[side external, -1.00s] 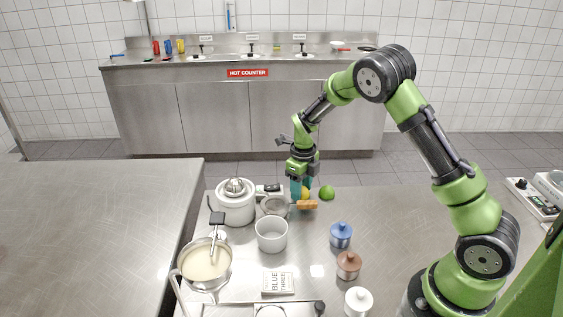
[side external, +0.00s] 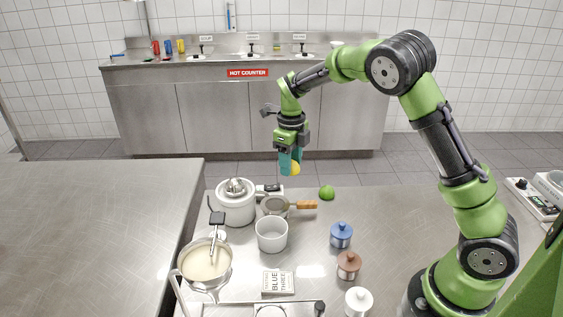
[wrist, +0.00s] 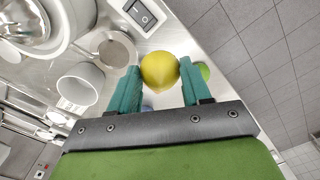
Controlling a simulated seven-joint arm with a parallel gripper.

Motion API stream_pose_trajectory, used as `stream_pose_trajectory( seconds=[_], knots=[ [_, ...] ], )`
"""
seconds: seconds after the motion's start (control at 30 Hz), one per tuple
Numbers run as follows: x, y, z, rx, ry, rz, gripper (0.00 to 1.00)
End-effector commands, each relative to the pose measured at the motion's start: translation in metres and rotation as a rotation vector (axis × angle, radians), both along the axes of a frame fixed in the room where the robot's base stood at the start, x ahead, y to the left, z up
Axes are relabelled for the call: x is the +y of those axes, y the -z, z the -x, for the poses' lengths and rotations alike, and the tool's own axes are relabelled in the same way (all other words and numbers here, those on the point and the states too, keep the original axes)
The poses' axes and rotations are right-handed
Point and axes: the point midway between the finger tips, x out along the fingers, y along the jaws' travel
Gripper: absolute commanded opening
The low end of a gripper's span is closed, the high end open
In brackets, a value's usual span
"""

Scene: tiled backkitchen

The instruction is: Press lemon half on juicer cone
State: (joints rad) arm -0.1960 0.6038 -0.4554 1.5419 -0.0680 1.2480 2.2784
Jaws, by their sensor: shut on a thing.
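A yellow lemon half (wrist: 159,70) is held between the teal fingers of my gripper (side external: 290,165), raised above the counter. In the wrist view the fingers of my gripper (wrist: 160,88) touch it on both sides, and its rounded side shows; its cut face is hidden. The juicer (side external: 236,205) is white with a ribbed metal cone (side external: 236,187) on top. It stands on the counter below and to the left of my gripper. In the wrist view the juicer cone (wrist: 18,22) is at the upper left corner, apart from the lemon.
A strainer with a wooden handle (side external: 307,204) lies beside the juicer, near a switch box (side external: 270,189). A white cup (side external: 271,235), a pan of pale liquid (side external: 206,262) and a lime (side external: 326,192) stand around. Lidded jars, one blue (side external: 341,235), stand to the right.

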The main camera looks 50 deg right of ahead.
Motion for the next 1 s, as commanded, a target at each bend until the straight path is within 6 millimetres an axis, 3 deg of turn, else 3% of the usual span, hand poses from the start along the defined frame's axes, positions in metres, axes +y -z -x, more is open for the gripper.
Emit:
stream_pose_trajectory(
  seconds=[0.2,0.3,0.43,0.57,1.0],
  knots=[
    [0.081,-0.015,-0.041,-0.012,-0.228,0.009,0.26],
    [0.113,-0.023,-0.051,-0.012,-0.318,0.007,0.26],
    [0.14,-0.035,-0.059,-0.013,-0.402,0.002,0.26],
    [0.147,-0.044,-0.06,-0.008,-0.438,-0.007,0.26],
    [0.147,-0.013,-0.058,0.0,-0.444,-0.013,0.26]
  ],
)
